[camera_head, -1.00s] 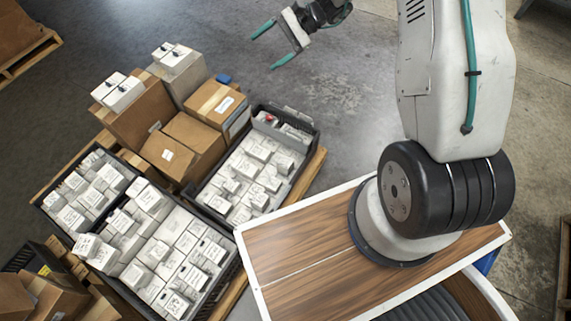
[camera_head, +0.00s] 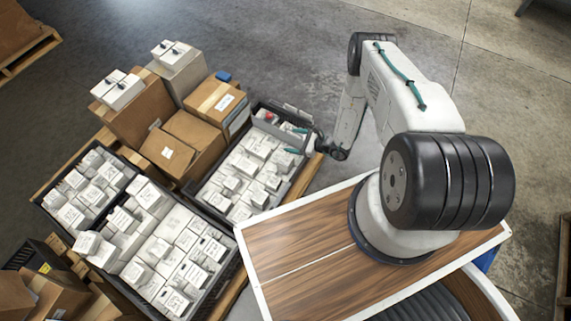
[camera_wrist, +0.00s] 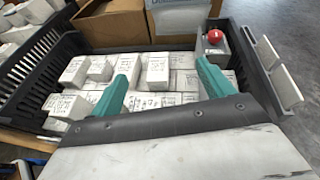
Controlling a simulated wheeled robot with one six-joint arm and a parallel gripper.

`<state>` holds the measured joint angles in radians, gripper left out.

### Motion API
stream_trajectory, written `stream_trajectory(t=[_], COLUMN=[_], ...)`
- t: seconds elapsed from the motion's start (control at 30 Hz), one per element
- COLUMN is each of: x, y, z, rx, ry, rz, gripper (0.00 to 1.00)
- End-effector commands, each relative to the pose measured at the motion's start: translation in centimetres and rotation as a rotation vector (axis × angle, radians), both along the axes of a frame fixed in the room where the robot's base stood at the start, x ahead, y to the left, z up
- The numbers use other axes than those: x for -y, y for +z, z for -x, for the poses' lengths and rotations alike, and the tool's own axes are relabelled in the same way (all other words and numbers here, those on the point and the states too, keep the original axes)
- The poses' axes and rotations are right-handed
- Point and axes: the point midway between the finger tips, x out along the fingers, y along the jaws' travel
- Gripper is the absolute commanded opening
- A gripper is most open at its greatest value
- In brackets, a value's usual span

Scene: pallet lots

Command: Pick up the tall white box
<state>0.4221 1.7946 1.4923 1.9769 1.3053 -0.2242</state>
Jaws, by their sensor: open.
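Several white boxes with printed labels stand close together in the right-hand black crate (camera_head: 298,182). In the wrist view, one upright white box (camera_wrist: 157,70) shows between my fingers and looks taller than its neighbours; I cannot tell for sure that it is the tall white box. My gripper (camera_head: 298,141) is at the crate's right side, with its teal fingers reaching over the boxes near the far end. In the wrist view my gripper (camera_wrist: 165,68) is open, with nothing held between the fingers. The lower parts of the boxes are hidden by their neighbours.
A red ball (camera_wrist: 214,36) sits on a grey box in the crate's corner, near my right finger. The crate's black wall (camera_wrist: 40,62) rises at left. Brown cartons (camera_head: 195,135) stand left of the crate. More crates of white boxes lie lower left.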

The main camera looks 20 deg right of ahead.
Motion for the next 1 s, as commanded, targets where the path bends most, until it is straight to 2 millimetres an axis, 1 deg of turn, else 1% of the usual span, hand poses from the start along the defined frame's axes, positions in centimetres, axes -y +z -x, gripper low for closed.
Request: stream_trajectory(t=[0.03, 0.1, 0.13, 0.23, 0.3, 0.37, 0.47, 0.67, 0.87, 1.0], x=[-0.1, -0.1, 0.0, -0.1, -0.1, -0.2, -0.7, -2.0, -4.0, -4.7], y=[-2.3, -4.6, -5.4, -7.5, -8.4, -8.8, -9.4, -10.1, -11.1, -11.6], z=[1.7, 3.3, 3.9, 5.7, 6.4, 6.6, 6.3, 4.7, 2.8, 1.6], rx=[-0.027, -0.053, -0.062, -0.088, -0.098, -0.104, -0.106, -0.105, -0.105, -0.106], ry=[-0.039, -0.086, -0.106, -0.151, -0.171, -0.179, -0.183, -0.182, -0.179, -0.181], rz=[-0.006, -0.010, -0.010, -0.013, -0.012, -0.012, -0.011, -0.011, -0.012, -0.012], gripper=[0.80, 0.80, 0.80, 0.80, 0.80, 0.80, 0.80, 0.80, 0.80, 0.80])
